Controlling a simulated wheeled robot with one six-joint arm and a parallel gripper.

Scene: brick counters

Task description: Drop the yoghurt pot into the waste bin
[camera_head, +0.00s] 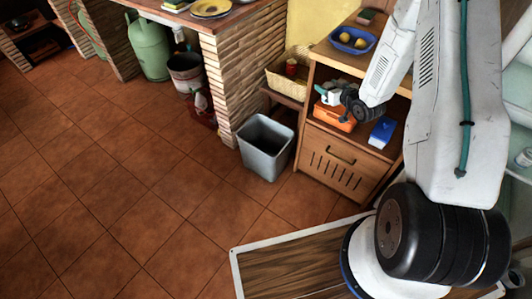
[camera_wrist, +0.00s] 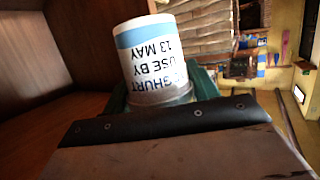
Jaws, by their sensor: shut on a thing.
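The yoghurt pot (camera_wrist: 150,50) is white with a light blue band and printed text, upside down in the wrist view. My gripper (camera_wrist: 160,97) is shut on it, with teal fingers at its sides. In the head view my gripper (camera_head: 334,94) is at the open shelf of the wooden cabinet, above an orange box; the pot is small and hard to make out there. The waste bin (camera_head: 266,146), a grey open-topped tub, stands on the floor to the left of the cabinet, apart from my gripper.
The wooden cabinet (camera_head: 345,160) holds the orange box (camera_head: 335,119) and a blue item (camera_head: 382,131) on its shelf. A blue tray (camera_head: 352,40) with yellow fruit is on top. A brick pillar (camera_head: 240,90) stands behind the bin. The tiled floor (camera_head: 130,190) at left is clear.

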